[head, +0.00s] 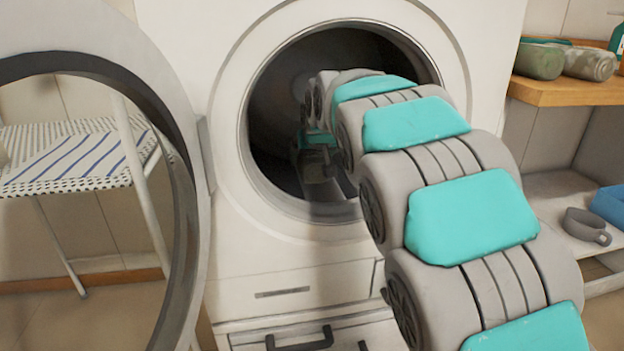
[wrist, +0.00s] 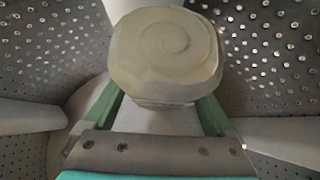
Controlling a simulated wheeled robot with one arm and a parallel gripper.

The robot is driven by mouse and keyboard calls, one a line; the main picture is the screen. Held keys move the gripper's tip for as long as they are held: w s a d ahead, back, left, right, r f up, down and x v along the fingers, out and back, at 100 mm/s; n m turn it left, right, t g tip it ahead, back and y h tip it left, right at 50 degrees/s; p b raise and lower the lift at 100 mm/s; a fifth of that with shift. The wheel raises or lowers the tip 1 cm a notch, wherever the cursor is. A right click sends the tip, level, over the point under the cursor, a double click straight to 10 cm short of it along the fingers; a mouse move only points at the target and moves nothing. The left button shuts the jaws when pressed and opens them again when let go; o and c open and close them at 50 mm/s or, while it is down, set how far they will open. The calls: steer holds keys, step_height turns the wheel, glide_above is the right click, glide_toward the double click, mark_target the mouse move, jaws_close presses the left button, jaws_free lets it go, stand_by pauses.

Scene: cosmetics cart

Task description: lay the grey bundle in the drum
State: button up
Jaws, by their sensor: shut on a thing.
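The grey bundle (wrist: 165,55), a pale rolled cloth with a spiral end, is between the green fingers of my gripper (wrist: 160,108) in the wrist view. The gripper is shut on it. Perforated metal walls of the drum (wrist: 275,50) surround it, so gripper and bundle are inside the drum. In the head view my arm reaches through the round opening of the drum (head: 272,125). The gripper and bundle are mostly hidden there by the arm and the dark interior. I cannot tell whether the bundle touches the drum wall.
The washer's round door (head: 190,190) stands open at the left. A drying rack (head: 75,160) with striped cloth is behind it. At the right, a wooden shelf (head: 560,93) holds rolled bundles (head: 540,61); below are a grey cup (head: 585,226) and a blue container (head: 610,205).

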mark_target(317, 164)
steer(key=shift+f, duration=2.75)
steer(key=shift+f, duration=0.2)
steer(key=o, duration=1.4)
steer(key=shift+r, duration=0.1)
steer(key=shift+r, duration=0.15)
steer(key=v, duration=1.2)
